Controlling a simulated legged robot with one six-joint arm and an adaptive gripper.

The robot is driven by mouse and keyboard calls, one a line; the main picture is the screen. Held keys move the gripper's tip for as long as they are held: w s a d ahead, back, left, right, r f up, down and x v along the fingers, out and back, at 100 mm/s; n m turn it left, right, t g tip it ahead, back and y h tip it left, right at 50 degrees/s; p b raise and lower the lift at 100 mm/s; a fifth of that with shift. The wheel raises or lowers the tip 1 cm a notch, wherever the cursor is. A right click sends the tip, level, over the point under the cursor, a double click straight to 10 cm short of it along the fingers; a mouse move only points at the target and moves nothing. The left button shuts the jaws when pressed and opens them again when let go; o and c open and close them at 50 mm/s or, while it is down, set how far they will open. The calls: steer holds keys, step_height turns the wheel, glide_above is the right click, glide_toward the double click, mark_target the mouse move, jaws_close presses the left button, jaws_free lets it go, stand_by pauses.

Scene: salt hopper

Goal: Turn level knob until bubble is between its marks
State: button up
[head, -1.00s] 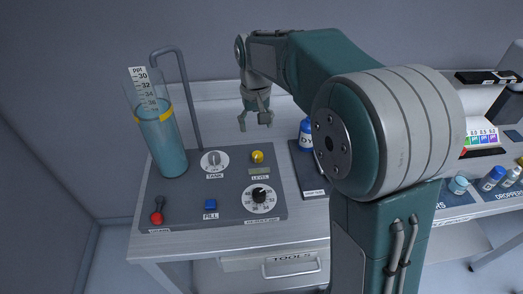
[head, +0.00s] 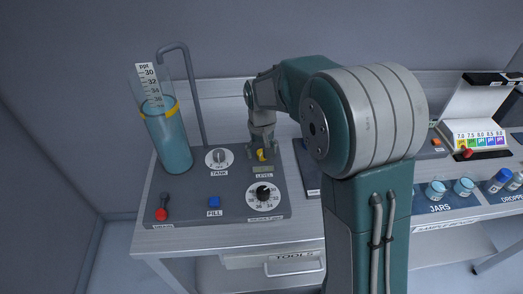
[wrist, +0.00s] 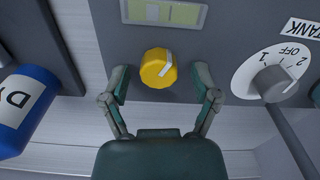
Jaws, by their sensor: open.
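The level knob (wrist: 158,68) is yellow with a white pointer line, seen from above in the wrist view. It also shows in the head view (head: 261,155), partly hidden by my gripper. My gripper (wrist: 162,82) is open, with one finger on each side of the knob and gaps to both. In the head view it points down at the knob.
The white tank dial (wrist: 272,80) with a grey knob is right of my gripper in the wrist view. A blue dye bottle (wrist: 24,108) stands at left. The panel also has a blue fill button (head: 214,202), a red-tipped lever (head: 162,213) and a numbered dial (head: 264,193).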

mark_target(261, 152)
jaws_close()
steer(key=shift+m, duration=1.3)
jaws_free()
step_height(261, 152, up, 12)
steer(key=shift+a, duration=0.1)
